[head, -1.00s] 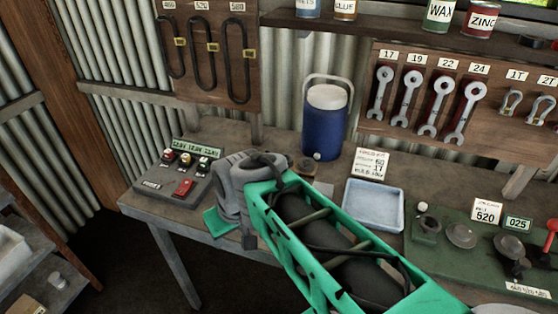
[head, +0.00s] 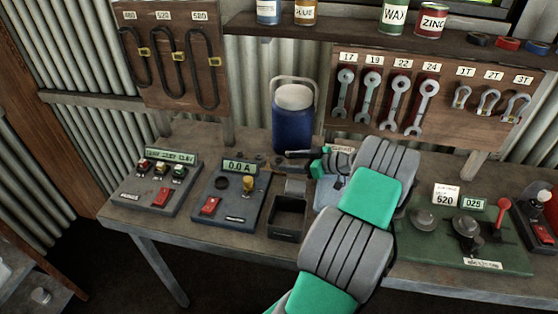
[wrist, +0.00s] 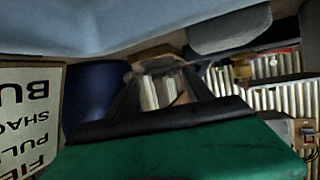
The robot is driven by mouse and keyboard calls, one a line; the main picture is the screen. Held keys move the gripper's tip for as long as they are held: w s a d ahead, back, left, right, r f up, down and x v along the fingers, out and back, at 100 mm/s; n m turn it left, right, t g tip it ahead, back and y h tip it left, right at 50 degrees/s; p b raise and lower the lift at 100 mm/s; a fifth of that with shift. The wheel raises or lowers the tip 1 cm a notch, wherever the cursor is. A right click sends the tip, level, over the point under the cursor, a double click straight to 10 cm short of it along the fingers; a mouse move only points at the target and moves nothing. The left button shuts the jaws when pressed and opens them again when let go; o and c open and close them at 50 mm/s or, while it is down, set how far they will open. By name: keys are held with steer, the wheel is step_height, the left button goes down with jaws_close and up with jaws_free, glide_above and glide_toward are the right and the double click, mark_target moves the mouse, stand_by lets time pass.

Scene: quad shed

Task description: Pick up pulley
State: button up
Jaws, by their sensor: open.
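I cannot make out the pulley for sure. A small dark round part (head: 277,161) lies on the bench in front of the blue jug and could be it, but it is too small to tell. My gripper (head: 303,162) is open, low over the bench, just right of that part and by the light blue tray (head: 328,194). My arm hides much of the tray. In the wrist view the tray's pale blue surface (wrist: 100,25) fills the top, and my green gripper body fills the bottom. I see nothing held between the fingers.
The blue jug (head: 293,122) stands behind my gripper. A black open box (head: 287,218), a meter box (head: 230,192) and a switch box (head: 157,185) are on the left. A green plate with knobs (head: 465,240) is on the right. Wrenches hang on a board (head: 435,90) behind.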

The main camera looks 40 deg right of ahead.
mark_target(282, 160)
steer(key=p+x, duration=0.1)
steer(key=x, duration=0.3)
steer(key=shift+f, duration=0.15)
steer(key=shift+d, duration=0.1)
steer(key=c, duration=1.1)
steer(key=shift+c, duration=0.4)
steer(key=shift+r, duration=0.2)
